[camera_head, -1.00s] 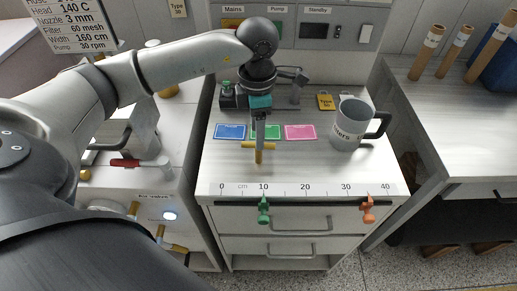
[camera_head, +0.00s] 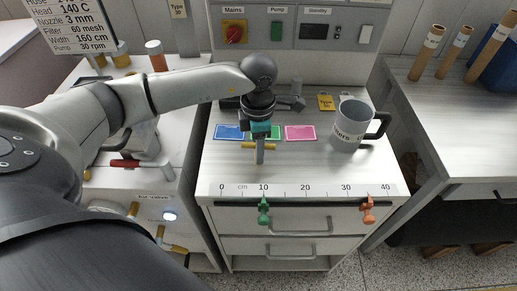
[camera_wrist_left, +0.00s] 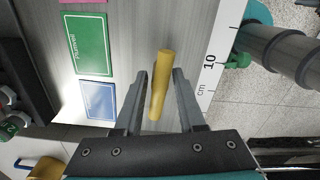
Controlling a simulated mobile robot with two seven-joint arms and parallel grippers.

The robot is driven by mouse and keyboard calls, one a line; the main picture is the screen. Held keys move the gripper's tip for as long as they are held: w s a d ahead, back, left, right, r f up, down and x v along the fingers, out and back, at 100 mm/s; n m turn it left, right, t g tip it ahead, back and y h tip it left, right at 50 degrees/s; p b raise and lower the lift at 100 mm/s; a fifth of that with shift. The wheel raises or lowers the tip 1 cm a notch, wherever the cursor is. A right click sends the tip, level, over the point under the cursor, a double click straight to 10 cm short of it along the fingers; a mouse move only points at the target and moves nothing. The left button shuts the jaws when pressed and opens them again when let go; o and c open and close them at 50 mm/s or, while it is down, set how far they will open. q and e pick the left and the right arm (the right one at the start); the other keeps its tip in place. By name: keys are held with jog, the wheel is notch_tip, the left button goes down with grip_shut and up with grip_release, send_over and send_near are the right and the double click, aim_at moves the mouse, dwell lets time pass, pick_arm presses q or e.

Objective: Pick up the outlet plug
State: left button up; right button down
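A brass-yellow bar (camera_head: 246,146), which I take to be the outlet plug, is at the white bench top below the coloured cards. My left gripper (camera_head: 260,159) points down over it, and a grey finger crosses in front of its middle. In the left wrist view the yellow bar (camera_wrist_left: 163,62) lies between the two spread fingers of the left gripper (camera_wrist_left: 160,74), with a gap on each side. The lower part of the plug is hidden behind the finger. My right gripper is not in view.
A grey mug (camera_head: 350,127) stands to the right. Blue (camera_head: 229,132), green and pink (camera_head: 300,133) cards lie behind the plug. A centimetre scale (camera_head: 306,189) runs along the front edge, with green (camera_head: 264,211) and orange (camera_head: 368,210) handles below.

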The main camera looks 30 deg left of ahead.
pick_arm(q)
grip_shut()
jog(key=shift+r, duration=0.1)
dwell(0.4)
